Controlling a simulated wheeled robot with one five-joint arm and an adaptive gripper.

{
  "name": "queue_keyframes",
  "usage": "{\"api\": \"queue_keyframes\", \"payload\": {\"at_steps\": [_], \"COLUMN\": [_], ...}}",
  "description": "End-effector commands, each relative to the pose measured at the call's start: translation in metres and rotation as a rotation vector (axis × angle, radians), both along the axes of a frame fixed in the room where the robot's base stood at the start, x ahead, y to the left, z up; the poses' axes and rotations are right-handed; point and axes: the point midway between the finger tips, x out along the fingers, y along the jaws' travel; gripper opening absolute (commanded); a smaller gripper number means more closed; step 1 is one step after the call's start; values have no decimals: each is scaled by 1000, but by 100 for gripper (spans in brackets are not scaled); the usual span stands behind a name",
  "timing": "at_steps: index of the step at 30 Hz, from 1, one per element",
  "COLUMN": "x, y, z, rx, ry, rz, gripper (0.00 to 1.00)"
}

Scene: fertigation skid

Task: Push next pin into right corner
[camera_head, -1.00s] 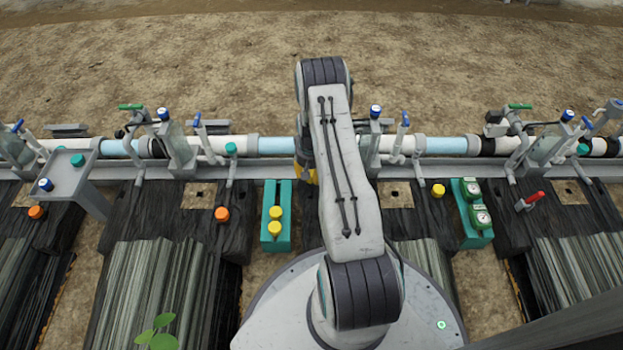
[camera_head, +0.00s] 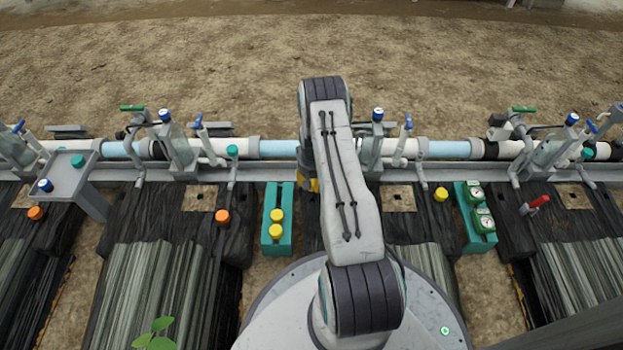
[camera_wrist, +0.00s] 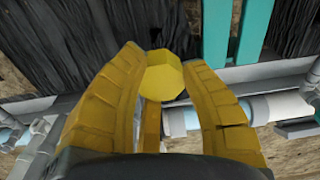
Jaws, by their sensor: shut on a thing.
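My gripper (camera_wrist: 160,62) has yellow fingers closed around a yellow-capped pin (camera_wrist: 162,78) in the wrist view. The pin's shaft shows between the fingers; its far end is hidden. In the head view my arm hides nearly all of the gripper; only a yellow edge (camera_head: 314,185) shows beside the pipe rail. Two yellow pins (camera_head: 277,223) stand in the teal holder (camera_head: 267,243), left of my arm. The holder also shows at the top right of the wrist view (camera_wrist: 248,32). Another yellow pin (camera_head: 441,194) sits on the black sheet right of my arm.
A pipe rail (camera_head: 280,150) with valves runs across behind the black sheets. Orange pins (camera_head: 222,216) sit on sheets at left. A teal block with gauges (camera_head: 475,220) and a red-handled tool (camera_head: 535,205) are at right. A grey stand (camera_head: 72,178) is at far left.

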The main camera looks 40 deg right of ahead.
Motion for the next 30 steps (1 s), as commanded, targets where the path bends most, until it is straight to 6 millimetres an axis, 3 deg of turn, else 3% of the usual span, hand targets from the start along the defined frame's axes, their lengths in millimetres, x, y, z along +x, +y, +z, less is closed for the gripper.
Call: {"api": "queue_keyframes", "payload": {"at_steps": [18,30], "x": [0,0], "y": [0,0], "z": [-42,-54], "rx": [0,0], "ry": [0,0], "rz": [0,0], "gripper": [9,8]}}
